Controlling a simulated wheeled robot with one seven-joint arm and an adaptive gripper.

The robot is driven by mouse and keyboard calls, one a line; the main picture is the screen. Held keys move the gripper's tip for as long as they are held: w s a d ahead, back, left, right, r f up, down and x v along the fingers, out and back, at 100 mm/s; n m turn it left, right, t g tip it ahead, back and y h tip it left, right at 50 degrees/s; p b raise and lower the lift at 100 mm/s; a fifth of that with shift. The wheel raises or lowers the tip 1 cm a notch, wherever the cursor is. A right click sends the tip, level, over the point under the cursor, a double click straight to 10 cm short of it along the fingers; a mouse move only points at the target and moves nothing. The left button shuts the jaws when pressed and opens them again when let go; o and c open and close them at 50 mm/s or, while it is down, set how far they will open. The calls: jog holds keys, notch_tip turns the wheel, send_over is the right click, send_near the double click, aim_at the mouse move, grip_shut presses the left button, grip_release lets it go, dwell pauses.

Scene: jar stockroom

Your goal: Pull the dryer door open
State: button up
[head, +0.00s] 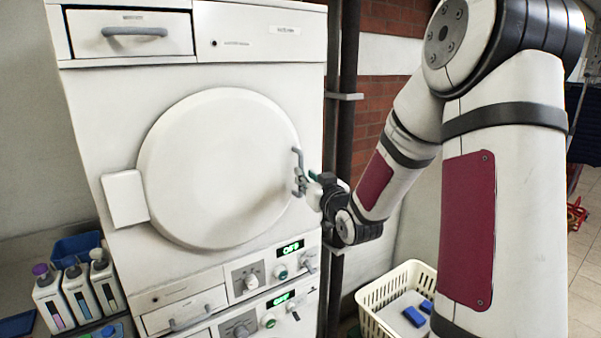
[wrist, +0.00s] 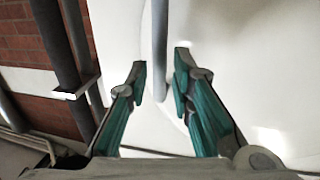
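The dryer door (head: 216,165) is a round white door on the front of the white dryer (head: 95,103). It looks shut. Its grey bar handle (head: 297,160) is upright on the door's right edge. My gripper (head: 309,180) is at the lower part of the handle, coming in from the right. In the wrist view my gripper (wrist: 160,75) is open, with a green-lined finger on each side of the handle (wrist: 160,45). Gaps show between the fingers and the bar, and the bar's lower end reaches between the fingertips. The head view does not show the fingertips clearly.
Dark vertical pipes (head: 346,120) run along the brick wall just right of the dryer. A cream basket (head: 395,280) with blue items stands on the floor below my arm. Several bottles (head: 78,290) and a blue bin (head: 75,247) are at lower left. A second control panel shows below.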

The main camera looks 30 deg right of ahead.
aim_at(301, 192)
jog(key=shift+w+d, duration=0.2)
jog(key=shift+w, duration=0.9)
jog(key=shift+w+d, duration=0.15)
jog(key=shift+w, duration=0.95)
grip_shut()
